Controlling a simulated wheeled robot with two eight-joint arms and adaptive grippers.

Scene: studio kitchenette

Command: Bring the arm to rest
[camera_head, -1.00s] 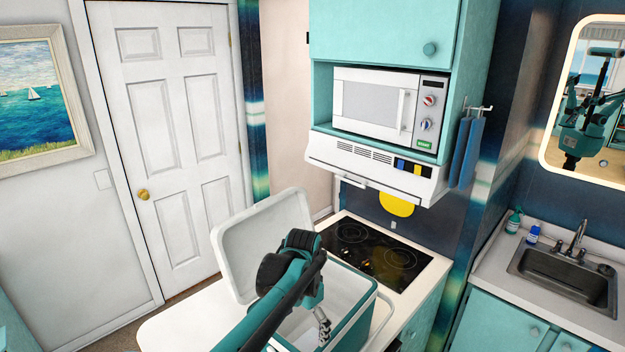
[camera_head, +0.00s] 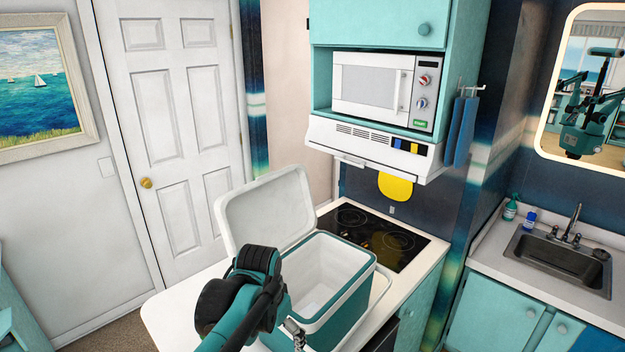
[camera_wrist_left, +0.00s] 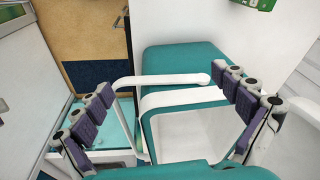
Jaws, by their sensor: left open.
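My left arm comes in from the bottom of the head view. Its gripper (camera_head: 294,330) shows at the lower edge, in front of the near left side of the teal and white cooler (camera_head: 345,307). In the left wrist view the left gripper (camera_wrist_left: 165,125) is open, its purple-padded fingers wide apart, with nothing held between them. The cooler (camera_wrist_left: 185,70) and its white handle show beyond and between the fingers; I cannot tell the exact gap. My right gripper is not in view.
The cooler's lid (camera_head: 265,212) stands open on the white counter (camera_head: 180,310). A black cooktop (camera_head: 375,235) lies behind it. A microwave (camera_head: 375,90) sits in a teal cabinet above. A sink (camera_head: 560,262) is at the right, and a closed white door (camera_head: 180,120) at the left.

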